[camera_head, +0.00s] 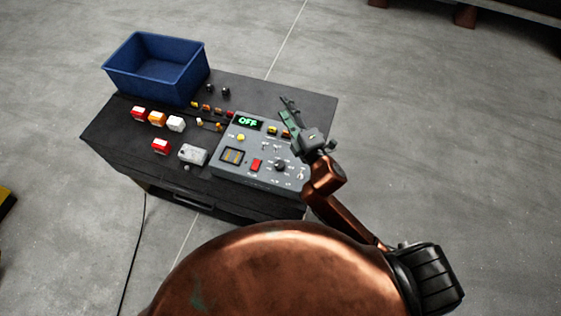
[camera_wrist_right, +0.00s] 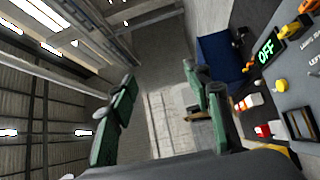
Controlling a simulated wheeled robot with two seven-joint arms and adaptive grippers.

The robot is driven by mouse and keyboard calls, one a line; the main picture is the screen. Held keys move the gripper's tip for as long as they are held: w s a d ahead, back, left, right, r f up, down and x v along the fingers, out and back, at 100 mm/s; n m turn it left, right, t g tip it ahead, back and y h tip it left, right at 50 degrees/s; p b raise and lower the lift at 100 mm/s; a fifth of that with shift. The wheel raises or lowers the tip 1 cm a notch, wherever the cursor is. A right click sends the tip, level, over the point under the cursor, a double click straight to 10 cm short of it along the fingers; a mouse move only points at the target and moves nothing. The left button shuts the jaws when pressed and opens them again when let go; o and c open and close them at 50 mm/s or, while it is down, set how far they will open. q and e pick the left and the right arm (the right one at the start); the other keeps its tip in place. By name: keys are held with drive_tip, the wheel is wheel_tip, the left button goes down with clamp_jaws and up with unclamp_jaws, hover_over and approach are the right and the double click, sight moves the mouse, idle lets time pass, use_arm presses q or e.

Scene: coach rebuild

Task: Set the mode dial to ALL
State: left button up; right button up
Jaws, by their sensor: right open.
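The grey control panel (camera_head: 229,165) lies on the black cabinet top, its green display (camera_head: 248,122) reading OFF. A black round knob (camera_head: 280,165), which looks like the mode dial, sits on the panel's lower right; its pointer and labels are too small to read. My right gripper (camera_head: 288,110) is over the panel's upper right edge, beyond the knob and apart from it. In the right wrist view its green fingers (camera_wrist_right: 160,95) are spread with nothing between them. That view also shows the OFF display (camera_wrist_right: 267,50), but not the knob. My left gripper is not in view.
A blue bin (camera_head: 155,68) stands at the cabinet's back left. Red, orange and white blocks (camera_head: 157,118) and a grey box (camera_head: 192,154) lie left of the panel. A red button (camera_head: 256,165) is beside the knob. The cabinet's right rear corner (camera_head: 322,100) is bare.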

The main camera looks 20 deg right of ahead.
drive_tip(key=s+a+r+n+g+y, duration=0.1)
drive_tip(key=s+a+r+n+y, duration=0.1)
drive_tip(key=a+r+n+y, duration=1.1)
drive_tip(key=s+a+f+n+g+y, duration=0.1)
drive_tip(key=s+a+f+n+g, duration=0.2)
drive_tip(key=s+a+n+g, duration=0.75)
drive_tip(key=s+a+f+n+g+y, duration=0.1)
drive_tip(key=s+a+f+n+g, duration=0.35)
drive_tip(key=n, duration=1.05)
drive_tip(key=n+g+h, duration=0.2)
drive_tip(key=n+h, duration=1.4)
drive_tip(key=h, duration=0.3)
hover_over(280, 164)
wheel_tip(280, 164, down, 17)
drive_tip(key=shift+f, duration=0.2)
wheel_tip(280, 164, down, 7)
drive_tip(key=shift+r+p, duration=0.15)
drive_tip(key=shift+p, duration=0.55)
drive_tip(key=shift+f, duration=0.4)
